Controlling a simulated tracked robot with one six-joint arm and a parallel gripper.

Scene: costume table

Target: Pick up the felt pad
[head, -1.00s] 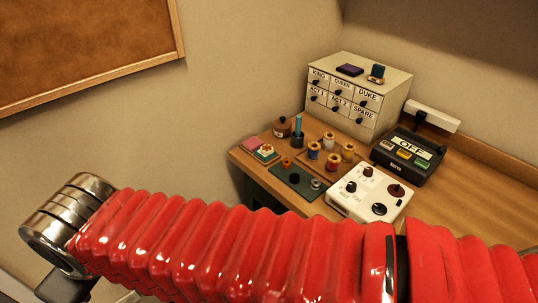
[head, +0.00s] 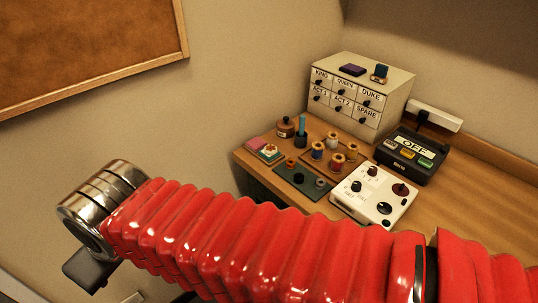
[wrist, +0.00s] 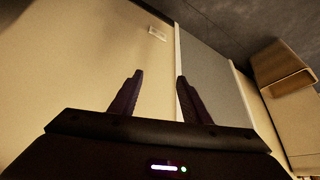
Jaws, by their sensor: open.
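I cannot tell for certain which thing is the felt pad. A flat dark green pad (head: 318,193) lies at the desk's front left edge, with a black piece and a grey ring on it. A small pink pad (head: 257,144) lies farther back, at the desk's left end. A flat purple block (head: 353,70) lies on top of the drawer cabinet. My gripper (wrist: 160,92) shows in the wrist view with its two dark fingers apart and nothing between them.
The drawer cabinet (head: 336,107) stands at the desk's back. A white panel with knobs (head: 363,212) and a dark box reading OFF (head: 408,160) stand on the right. Spools (head: 336,160) and a brown jar (head: 285,128) crowd the left. The desk's right side is bare.

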